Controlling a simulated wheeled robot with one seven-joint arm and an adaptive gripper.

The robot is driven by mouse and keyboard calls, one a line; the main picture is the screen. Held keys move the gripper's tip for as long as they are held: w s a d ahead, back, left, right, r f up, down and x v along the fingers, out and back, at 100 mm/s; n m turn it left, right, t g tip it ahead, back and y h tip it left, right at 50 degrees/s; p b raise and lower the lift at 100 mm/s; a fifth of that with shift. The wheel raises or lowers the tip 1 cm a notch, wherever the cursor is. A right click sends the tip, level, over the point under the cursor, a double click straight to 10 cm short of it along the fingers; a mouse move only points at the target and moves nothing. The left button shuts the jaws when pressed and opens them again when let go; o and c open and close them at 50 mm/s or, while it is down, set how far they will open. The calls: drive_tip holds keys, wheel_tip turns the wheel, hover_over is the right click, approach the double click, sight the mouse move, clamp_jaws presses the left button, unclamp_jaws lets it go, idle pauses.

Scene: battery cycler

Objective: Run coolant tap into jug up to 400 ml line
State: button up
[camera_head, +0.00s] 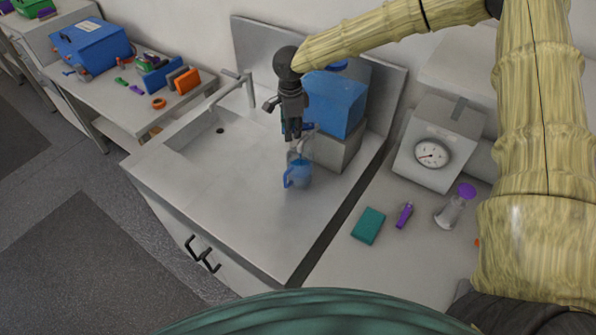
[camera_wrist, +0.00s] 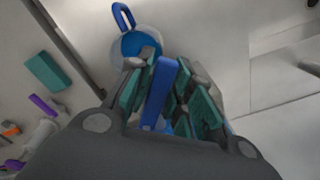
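The clear jug (camera_head: 299,174) with a blue handle stands on the pale counter below my gripper. It holds blue liquid; its level against the marks is too small to read. In the wrist view the jug (camera_wrist: 140,46) is beyond my fingertips, its handle pointing away. The blue coolant tank (camera_head: 338,103) sits on a grey block behind. My gripper (camera_head: 296,137) is above the jug, at the tank's front left. In the wrist view its teal-padded fingers (camera_wrist: 166,88) close on both sides of a blue bar (camera_wrist: 164,92), apparently the tap lever. The spout and any stream are largely hidden.
A faucet (camera_head: 240,88) and drain hole are at the left of the counter. On the right are a dial gauge (camera_head: 432,155), a teal block (camera_head: 369,226), a purple item (camera_head: 404,215) and a purple-capped flask (camera_head: 452,208). The counter's front left is clear.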

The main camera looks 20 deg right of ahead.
drive_tip(key=shift+w+m, duration=0.5)
drive_tip(key=shift+m, duration=0.3)
drive_tip(key=shift+w, duration=0.1)
drive_tip(key=shift+m, duration=0.3)
drive_tip(key=shift+w, duration=0.1)
idle(1.9)
drive_tip(key=m, duration=0.1)
drive_tip(key=w+m, duration=0.1)
drive_tip(key=shift+w+d+m, duration=0.1)
drive_tip(key=shift+d+m, duration=0.1)
drive_tip(key=shift+m, duration=0.1)
idle(2.9)
